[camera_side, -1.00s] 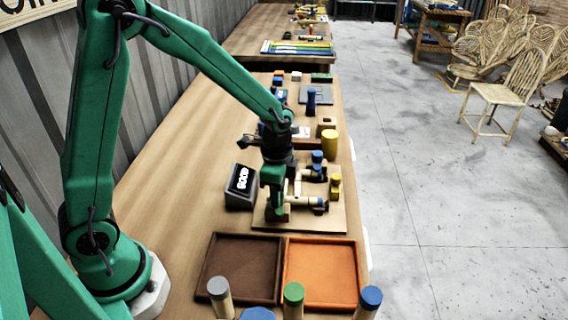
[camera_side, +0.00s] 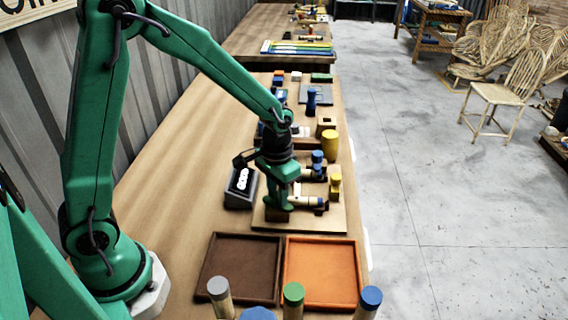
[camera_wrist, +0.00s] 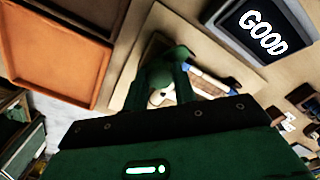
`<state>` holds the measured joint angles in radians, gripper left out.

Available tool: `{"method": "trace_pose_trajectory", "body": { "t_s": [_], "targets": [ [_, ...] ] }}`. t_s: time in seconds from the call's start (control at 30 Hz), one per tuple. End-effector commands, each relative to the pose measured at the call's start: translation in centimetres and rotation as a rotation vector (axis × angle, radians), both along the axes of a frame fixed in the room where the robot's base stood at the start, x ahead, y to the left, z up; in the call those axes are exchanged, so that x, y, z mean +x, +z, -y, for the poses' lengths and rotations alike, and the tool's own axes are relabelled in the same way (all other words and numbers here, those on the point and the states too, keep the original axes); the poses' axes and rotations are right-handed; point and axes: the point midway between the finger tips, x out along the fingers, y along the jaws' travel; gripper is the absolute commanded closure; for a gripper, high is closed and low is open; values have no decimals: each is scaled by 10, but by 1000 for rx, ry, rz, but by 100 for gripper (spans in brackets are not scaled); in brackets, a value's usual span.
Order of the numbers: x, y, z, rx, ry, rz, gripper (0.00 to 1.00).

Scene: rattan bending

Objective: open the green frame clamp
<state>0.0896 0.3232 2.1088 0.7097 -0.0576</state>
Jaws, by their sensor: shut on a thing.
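The green frame clamp (camera_side: 281,208) stands at the near left of a light wooden base board (camera_side: 328,223), largely hidden by my green gripper. In the wrist view, a green rounded part of it (camera_wrist: 178,56) shows between and beyond my fingers. My gripper (camera_side: 273,195) reaches down over the clamp and is shut on it. A pale rod with a blue end (camera_side: 305,202) lies beside the clamp; it also shows in the wrist view (camera_wrist: 208,84). A yellow-topped clamp (camera_side: 335,182) and a blue-topped one (camera_side: 317,157) stand on the board's right and far side.
A brown tray (camera_side: 240,268) and an orange tray (camera_side: 321,270) lie nearer. Several coloured-top posts (camera_side: 293,295) stand in front. A yellow cylinder (camera_side: 330,145) is behind.

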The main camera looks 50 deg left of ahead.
Motion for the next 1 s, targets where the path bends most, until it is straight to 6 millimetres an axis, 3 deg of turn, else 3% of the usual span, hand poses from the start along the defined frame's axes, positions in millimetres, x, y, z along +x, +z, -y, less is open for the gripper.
{"method": "trace_pose_trajectory", "body": {
  "t_s": [0.5, 1.0],
  "targets": [
    [0, 1, 0, 0, 379, 0, 96],
    [0, 1, 0, 0, 442, 1, 96]
  ]
}}
